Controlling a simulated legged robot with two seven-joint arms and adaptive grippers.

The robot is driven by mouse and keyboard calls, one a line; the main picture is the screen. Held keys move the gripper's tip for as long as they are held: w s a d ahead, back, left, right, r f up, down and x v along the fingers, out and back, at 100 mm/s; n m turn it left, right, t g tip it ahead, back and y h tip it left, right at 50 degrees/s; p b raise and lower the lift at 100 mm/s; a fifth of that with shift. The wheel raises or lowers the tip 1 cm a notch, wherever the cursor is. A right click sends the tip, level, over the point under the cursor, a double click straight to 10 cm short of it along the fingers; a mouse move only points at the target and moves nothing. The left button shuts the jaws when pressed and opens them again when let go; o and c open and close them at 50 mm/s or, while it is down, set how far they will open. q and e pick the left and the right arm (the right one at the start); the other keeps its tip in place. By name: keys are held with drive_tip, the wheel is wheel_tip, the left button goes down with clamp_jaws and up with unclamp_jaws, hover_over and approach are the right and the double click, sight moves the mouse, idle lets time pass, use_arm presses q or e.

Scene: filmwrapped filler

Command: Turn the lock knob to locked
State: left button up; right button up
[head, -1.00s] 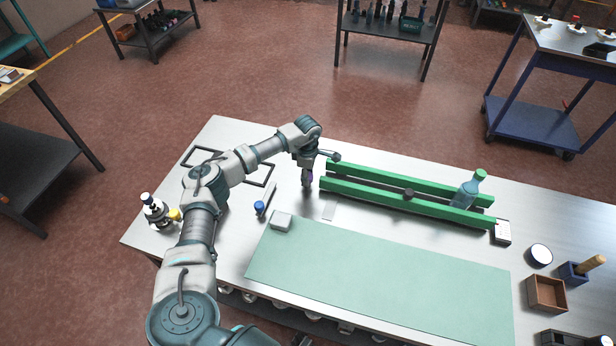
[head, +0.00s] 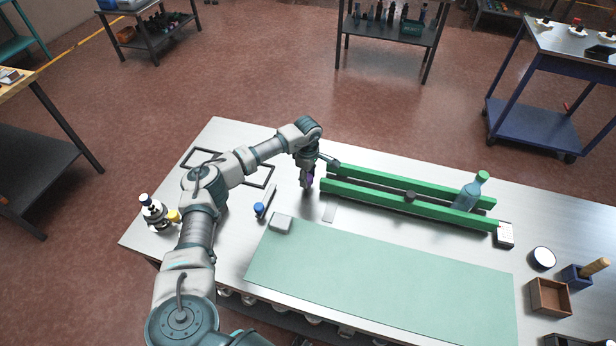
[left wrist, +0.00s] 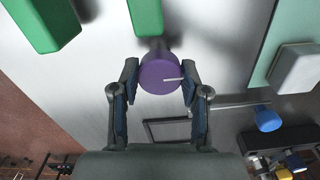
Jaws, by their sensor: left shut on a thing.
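The lock knob (left wrist: 159,74) is a round purple cap with a white line on its face. In the left wrist view the line runs from near the middle toward the right. My left gripper (left wrist: 160,82) has a finger on each side of the knob and is shut on it. In the head view my left gripper (head: 307,184) points down at the left end of the green rails, and only a little purple shows there. The lock markings cannot be made out. My right gripper is in neither view.
A grey block (head: 281,223) sits on the green mat (head: 380,280). A blue-capped item (head: 260,209) lies left of it.

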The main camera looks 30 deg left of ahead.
use_arm(q)
drive_tip(key=o, duration=0.9)
drive_tip(key=shift+w+a+r, duration=0.15)
drive_tip(key=shift+a+r, duration=0.05)
drive_tip(key=shift+f, duration=0.15)
wheel_tip(320, 180, up, 12)
drive_tip(key=shift+a+f, duration=0.1)
